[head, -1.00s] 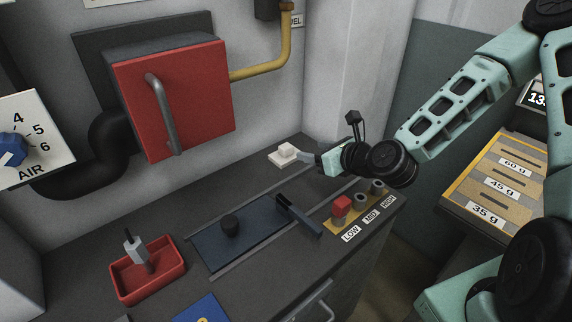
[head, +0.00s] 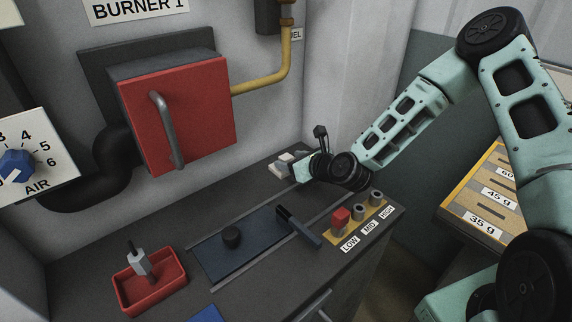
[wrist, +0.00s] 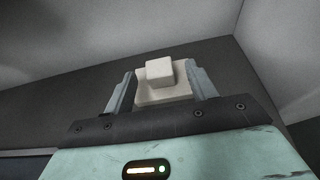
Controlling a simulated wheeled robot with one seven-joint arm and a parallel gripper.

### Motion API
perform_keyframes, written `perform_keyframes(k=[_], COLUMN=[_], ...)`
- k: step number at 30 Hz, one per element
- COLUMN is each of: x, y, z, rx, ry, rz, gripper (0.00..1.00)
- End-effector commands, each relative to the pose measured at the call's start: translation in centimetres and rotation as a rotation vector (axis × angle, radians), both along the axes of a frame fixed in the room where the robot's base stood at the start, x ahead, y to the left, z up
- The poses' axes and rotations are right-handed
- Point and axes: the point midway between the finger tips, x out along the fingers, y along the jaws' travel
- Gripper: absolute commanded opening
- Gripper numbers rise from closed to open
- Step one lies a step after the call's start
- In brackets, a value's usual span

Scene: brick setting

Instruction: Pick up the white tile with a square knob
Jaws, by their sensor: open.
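The white tile (head: 281,166) lies on the dark bench top near the back right corner, by the wall. In the wrist view the tile (wrist: 150,97) carries a square white knob (wrist: 159,72) on top. My gripper (wrist: 161,88) is open, with one grey finger on each side of the tile and knob. I cannot tell whether the fingers touch the tile. In the head view my gripper (head: 290,163) reaches the tile from the right and hides part of it.
A dark blue sliding plate with a black knob (head: 231,237) and a handle (head: 298,227) lies in front. A yellow strip with a red cap (head: 341,216) is at the right edge. A red tray (head: 150,290) stands at left. Walls rise close behind the tile.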

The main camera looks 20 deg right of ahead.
Motion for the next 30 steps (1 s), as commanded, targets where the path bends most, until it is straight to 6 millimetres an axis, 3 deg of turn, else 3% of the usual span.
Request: perform_keyframes(k=[1,6,17,30], x=[0.0,0.0,0.0,0.0], y=[0.0,0.0,0.0,-0.1], z=[0.0,0.0,0.6,8.4], rx=[0.000,0.000,0.000,0.000], ry=[0.000,0.000,-0.003,-0.003], rz=[0.000,0.000,-0.001,-0.001], gripper=[0.54,0.06,0.05,0.05])
